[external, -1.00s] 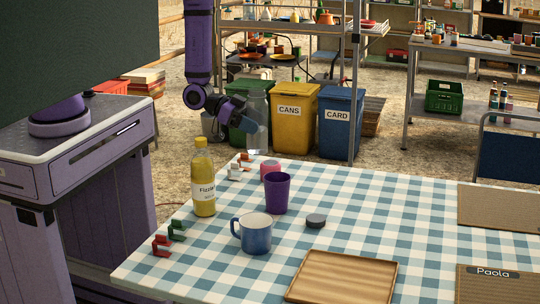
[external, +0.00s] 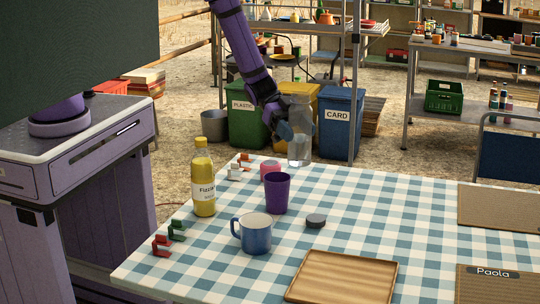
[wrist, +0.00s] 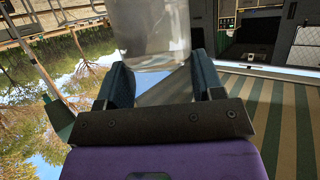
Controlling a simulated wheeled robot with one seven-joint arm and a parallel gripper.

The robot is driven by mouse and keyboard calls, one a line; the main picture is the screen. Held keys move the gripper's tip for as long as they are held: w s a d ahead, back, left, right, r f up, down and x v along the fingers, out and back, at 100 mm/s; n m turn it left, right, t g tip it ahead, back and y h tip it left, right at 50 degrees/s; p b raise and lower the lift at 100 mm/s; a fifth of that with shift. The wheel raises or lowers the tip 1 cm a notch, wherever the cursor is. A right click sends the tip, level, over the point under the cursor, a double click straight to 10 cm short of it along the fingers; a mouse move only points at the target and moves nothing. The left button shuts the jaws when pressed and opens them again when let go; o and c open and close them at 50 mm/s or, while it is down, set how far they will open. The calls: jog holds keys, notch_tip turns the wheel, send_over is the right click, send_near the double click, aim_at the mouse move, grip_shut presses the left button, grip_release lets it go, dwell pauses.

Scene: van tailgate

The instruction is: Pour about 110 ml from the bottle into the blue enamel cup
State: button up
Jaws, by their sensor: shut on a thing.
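The blue enamel cup (external: 252,238) stands upright on the checked table, its handle to the left and its mouth open. My gripper (external: 291,129) is shut on a clear bottle (external: 299,140) and holds it upright around its middle, near the table's far edge, behind and right of the cup. In the wrist view the clear bottle (wrist: 150,32) sits between my two fingers; its top is out of frame. The liquid level in it is hard to make out.
A yellow-capped bottle (external: 203,188), a purple cup (external: 277,194) and a pink cup (external: 270,172) stand near the blue cup. A dark round disc (external: 316,221) lies to its right. A wooden tray (external: 342,278) is in front.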

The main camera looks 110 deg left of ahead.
jog(key=w+d+f+m+g+h, duration=0.1)
jog(key=w+d+m+g+h, duration=0.2)
jog(key=d+m+g, duration=0.3)
jog(key=w+d+f+m+g+h, duration=0.1)
jog(key=w+d+m+g+h, duration=0.25)
jog(key=d, duration=0.45)
notch_tip(320, 180, down, 11)
jog(key=shift+m+y, duration=0.35)
jog(key=shift+a+r, duration=0.1)
jog(key=shift+r, duration=0.05)
